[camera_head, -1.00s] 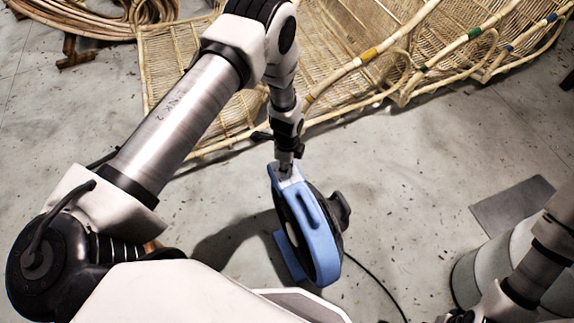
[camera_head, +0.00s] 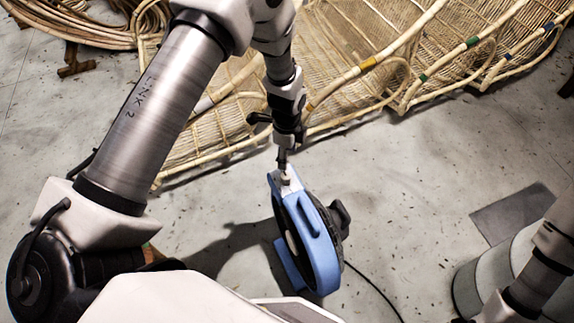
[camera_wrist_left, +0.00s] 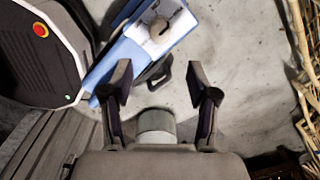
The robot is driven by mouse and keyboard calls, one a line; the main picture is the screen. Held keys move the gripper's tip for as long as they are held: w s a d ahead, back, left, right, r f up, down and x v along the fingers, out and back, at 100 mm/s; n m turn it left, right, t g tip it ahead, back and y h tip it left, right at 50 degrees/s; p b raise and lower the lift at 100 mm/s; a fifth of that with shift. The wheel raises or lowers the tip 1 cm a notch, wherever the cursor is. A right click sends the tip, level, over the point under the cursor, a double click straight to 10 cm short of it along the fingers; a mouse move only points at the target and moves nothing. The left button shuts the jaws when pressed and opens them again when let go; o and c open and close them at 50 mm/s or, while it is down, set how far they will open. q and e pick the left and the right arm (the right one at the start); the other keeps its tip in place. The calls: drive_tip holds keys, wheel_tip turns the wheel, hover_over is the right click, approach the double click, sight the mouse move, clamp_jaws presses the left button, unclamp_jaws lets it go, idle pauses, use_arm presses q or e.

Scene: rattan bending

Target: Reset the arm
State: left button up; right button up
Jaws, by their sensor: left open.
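My left arm comes in from the left and reaches over the middle of the head view. Its gripper (camera_head: 284,158) points down just above the top of a blue, upright, round device (camera_head: 318,240) with a dark side. In the left wrist view the two fingers of this gripper (camera_wrist_left: 162,85) stand wide apart with nothing between them.
A woven rattan frame (camera_head: 370,72) stretches across the back, behind my left arm. Coiled rattan (camera_head: 75,22) lies at the far left. A dark flat plate (camera_head: 514,213) and a pale drum (camera_head: 492,264) are at the right. A cable trails from the device. Floor between is clear.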

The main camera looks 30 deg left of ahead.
use_arm(q)
drive_tip(key=shift+r, duration=0.6)
